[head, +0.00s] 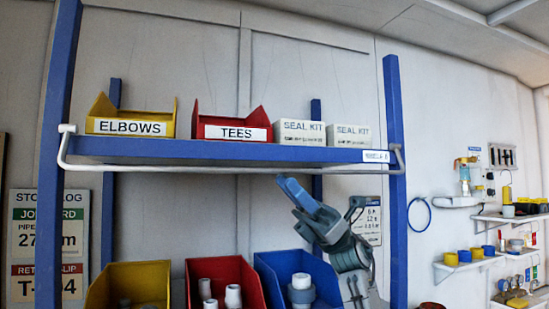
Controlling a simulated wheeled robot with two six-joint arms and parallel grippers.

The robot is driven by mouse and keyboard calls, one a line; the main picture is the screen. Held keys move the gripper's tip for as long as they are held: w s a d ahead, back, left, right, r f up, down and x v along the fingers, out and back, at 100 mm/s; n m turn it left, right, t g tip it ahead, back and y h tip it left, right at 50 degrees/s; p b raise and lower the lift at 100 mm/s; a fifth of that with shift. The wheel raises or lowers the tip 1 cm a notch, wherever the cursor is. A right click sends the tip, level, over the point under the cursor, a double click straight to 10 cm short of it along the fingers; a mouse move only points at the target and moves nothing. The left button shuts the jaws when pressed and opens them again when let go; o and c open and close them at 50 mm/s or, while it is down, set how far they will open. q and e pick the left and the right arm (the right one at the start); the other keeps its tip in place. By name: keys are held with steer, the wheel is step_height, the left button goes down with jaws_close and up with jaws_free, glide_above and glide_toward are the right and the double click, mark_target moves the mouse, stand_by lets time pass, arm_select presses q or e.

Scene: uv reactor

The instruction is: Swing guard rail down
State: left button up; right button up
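The guard rail (200,170) is a thin white bar with bent ends. It hangs from the two ends of the blue upper shelf (220,150), and its long bar runs across just below the shelf's front edge. My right gripper (290,186) has blue fingers pointing up and left. In the picture its fingertips are just under the bar, right of the middle. I cannot tell whether they touch it. The fingers look close together, but their gap is hidden by the angle. My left gripper is not in view.
On the shelf stand a yellow ELBOWS bin (132,117), a red TEES bin (232,122) and two white seal kit boxes (302,131). Lower bins, such as the red one (225,272), hold white fittings. Blue posts (394,200) flank the shelf.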

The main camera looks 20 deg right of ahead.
mark_target(274, 171)
steer(key=x, duration=0.1)
steer(key=p+x, duration=0.1)
steer(key=x, duration=0.2)
steer(key=shift+w+a+p, duration=0.1)
steer(key=shift+w+p, duration=0.25)
steer(key=shift+w, duration=0.05)
steer(key=shift+s+a+r, duration=0.25)
steer(key=shift+w, duration=0.1)
jaws_close()
